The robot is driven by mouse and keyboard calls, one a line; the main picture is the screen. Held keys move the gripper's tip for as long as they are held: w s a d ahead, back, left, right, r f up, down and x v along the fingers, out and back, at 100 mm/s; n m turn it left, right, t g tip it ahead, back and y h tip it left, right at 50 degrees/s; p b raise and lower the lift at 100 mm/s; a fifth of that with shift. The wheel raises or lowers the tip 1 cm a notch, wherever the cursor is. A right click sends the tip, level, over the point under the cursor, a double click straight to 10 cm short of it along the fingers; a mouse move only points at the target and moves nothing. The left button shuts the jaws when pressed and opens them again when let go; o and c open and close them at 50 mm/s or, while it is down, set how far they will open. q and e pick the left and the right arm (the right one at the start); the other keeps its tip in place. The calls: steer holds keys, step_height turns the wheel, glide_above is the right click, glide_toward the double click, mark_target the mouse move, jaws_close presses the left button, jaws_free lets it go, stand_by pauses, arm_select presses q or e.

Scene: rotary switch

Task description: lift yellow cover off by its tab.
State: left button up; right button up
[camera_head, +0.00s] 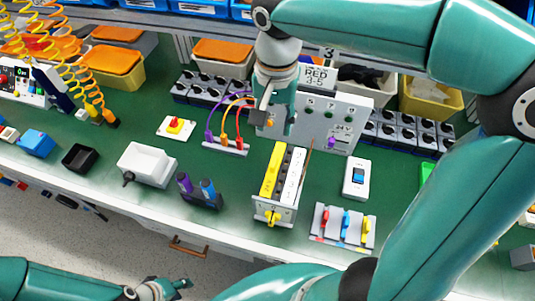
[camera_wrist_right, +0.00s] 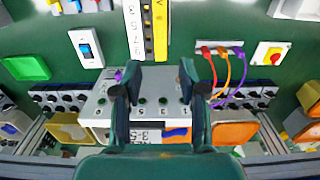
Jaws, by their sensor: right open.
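The yellow cover (camera_head: 270,170) is a long strip along the left side of the top of a switch box (camera_head: 288,208), beside a white numbered strip (camera_head: 291,173). In the right wrist view the yellow cover (camera_wrist_right: 160,28) is at the top, beyond my fingertips. A yellow knob (camera_head: 272,217) is on the box's front face. I cannot make out the tab clearly. My right gripper (camera_head: 274,118) is open and empty, in front of the grey panel and behind the box; its spread fingers (camera_wrist_right: 160,88) frame the right wrist view. My left gripper (camera_head: 178,285) is far off at the lower left, its jaws unclear.
The grey panel (camera_head: 343,115) stands behind the box, with purple, orange and red cables (camera_head: 236,120) to its left. A blue rocker switch (camera_head: 357,178) and a coloured lever block (camera_head: 343,227) are to the right. A marker holder (camera_head: 203,200) is left. Green bench shows between them.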

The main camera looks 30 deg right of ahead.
glide_toward(274, 162)
step_height(274, 162, down, 5)
steer(key=shift+s+d+f, duration=0.1)
steer(key=shift+s, duration=0.05)
steer(key=shift+w+f+p, duration=0.15)
steer(key=shift+f+p, duration=0.2)
steer(key=shift+f, duration=0.95)
steer(key=shift+w+f+p, duration=0.1)
steer(key=shift+f+p, duration=0.25)
steer(key=shift+f, duration=0.95)
steer(key=shift+c, duration=0.2)
jaws_close()
